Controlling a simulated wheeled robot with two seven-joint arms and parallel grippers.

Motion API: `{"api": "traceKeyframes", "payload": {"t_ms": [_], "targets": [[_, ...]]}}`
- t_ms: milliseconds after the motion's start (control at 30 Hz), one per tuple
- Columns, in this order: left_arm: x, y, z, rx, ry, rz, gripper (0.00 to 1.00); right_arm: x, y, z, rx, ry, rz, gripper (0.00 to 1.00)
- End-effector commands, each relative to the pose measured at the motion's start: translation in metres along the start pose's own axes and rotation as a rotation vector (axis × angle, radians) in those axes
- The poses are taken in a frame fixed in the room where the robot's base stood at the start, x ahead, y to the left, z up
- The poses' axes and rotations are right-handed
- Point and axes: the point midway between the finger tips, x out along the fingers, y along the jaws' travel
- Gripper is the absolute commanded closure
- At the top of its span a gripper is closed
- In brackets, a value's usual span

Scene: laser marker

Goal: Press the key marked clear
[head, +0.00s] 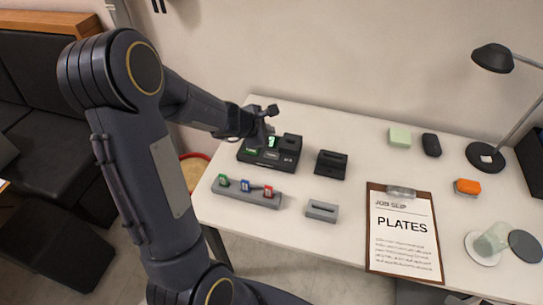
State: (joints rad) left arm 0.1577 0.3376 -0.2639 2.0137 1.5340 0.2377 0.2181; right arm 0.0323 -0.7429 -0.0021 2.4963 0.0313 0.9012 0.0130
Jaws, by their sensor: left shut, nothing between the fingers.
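The laser marker (287,161) is a black box at the back left of the white table, with small green-lit parts on its top. Which of them is the key marked clear is too small to read. My left gripper (268,131) is shut and empty. It is over the marker's back left part, close to a lit green part (272,142). I cannot tell whether the fingertips touch it. The gripper and wrist hide some of the marker's top. My right gripper is not in view.
A grey rack (245,192) with green, blue and red tags stands in front of the marker. A black block (330,164) and a grey slotted block (321,211) are to its right. Farther right are a clipboard (402,262), an orange item (467,187) and a lamp (493,58).

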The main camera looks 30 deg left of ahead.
Motion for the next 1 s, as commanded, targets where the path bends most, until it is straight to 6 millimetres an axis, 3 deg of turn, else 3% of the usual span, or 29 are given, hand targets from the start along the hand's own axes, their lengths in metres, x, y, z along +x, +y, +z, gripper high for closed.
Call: {"api": "traceKeyframes", "payload": {"t_ms": [500, 1000], "targets": [[0.051, -0.037, -0.037, 0.001, 0.000, 0.000, 1.00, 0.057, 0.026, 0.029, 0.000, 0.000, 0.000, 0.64], [0.055, -0.040, -0.040, 0.000, 0.000, 0.000, 1.00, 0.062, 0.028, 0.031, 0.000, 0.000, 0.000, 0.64]]}}
